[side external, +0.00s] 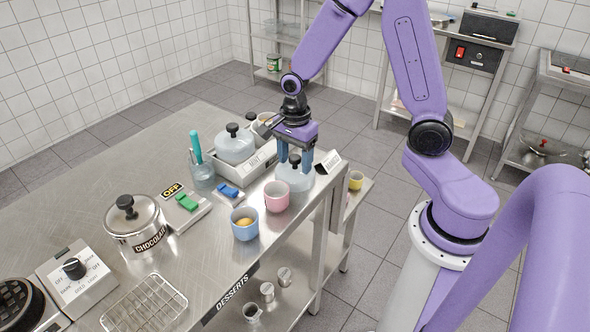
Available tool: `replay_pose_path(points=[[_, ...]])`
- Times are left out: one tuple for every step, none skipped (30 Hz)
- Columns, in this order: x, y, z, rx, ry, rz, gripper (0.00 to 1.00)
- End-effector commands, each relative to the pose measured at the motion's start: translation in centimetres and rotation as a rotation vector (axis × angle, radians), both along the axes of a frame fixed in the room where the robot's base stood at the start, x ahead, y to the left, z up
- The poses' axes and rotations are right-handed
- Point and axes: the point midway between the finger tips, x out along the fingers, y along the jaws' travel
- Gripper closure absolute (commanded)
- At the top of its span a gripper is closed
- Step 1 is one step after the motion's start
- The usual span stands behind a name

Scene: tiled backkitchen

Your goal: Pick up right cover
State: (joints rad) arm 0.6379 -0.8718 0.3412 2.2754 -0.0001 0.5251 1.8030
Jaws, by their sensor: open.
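The right cover (292,178), a pale translucent dome with a black knob, sits near the table's right edge. A similar cover (234,148) with a black knob stands to its left on a grey unit. My gripper (295,160) points down over the right cover, its blue fingers open on either side of the knob. Whether the fingers touch the knob cannot be told. What lies under the right cover is hard to see.
A pink cup (277,200) and a blue cup (245,231) stand just in front of the right cover. A small sign (329,162) is close on its right. A teal-handled tool stands in a jar (202,174). The steel table (95,155) is clear at the back left.

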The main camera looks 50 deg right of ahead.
Motion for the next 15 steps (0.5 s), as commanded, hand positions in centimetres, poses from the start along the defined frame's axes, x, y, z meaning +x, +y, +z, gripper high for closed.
replay_pose_path(points=[[-0.02,-0.01,-0.06,0.0,0.0,0.0,0.37],[-0.01,0.0,-0.06,0.0,0.0,0.0,0.37],[-0.01,0.0,-0.05,0.0,0.0,0.0,0.37],[-0.01,0.0,-0.04,0.0,0.0,0.0,0.37],[0.0,0.0,-0.03,0.0,0.0,0.0,0.37],[0.0,0.0,-0.03,0.0,0.0,0.0,0.37],[0.0,0.0,-0.02,0.0,0.0,0.0,0.47],[0.0,0.0,-0.02,0.0,0.0,0.0,0.57],[0.0,0.0,-0.02,0.0,0.0,0.0,0.7],[0.0,0.0,-0.02,0.0,0.0,0.0,0.8],[0.0,0.0,-0.01,0.0,0.0,0.0,0.89],[0.0,0.0,-0.01,0.0,0.0,0.0,0.98],[0.0,0.0,-0.01,0.0,0.0,0.0,0.98],[0.0,0.01,-0.01,0.0,0.0,0.0,0.98],[0.0,0.0,-0.01,0.0,0.0,0.0,0.98]])
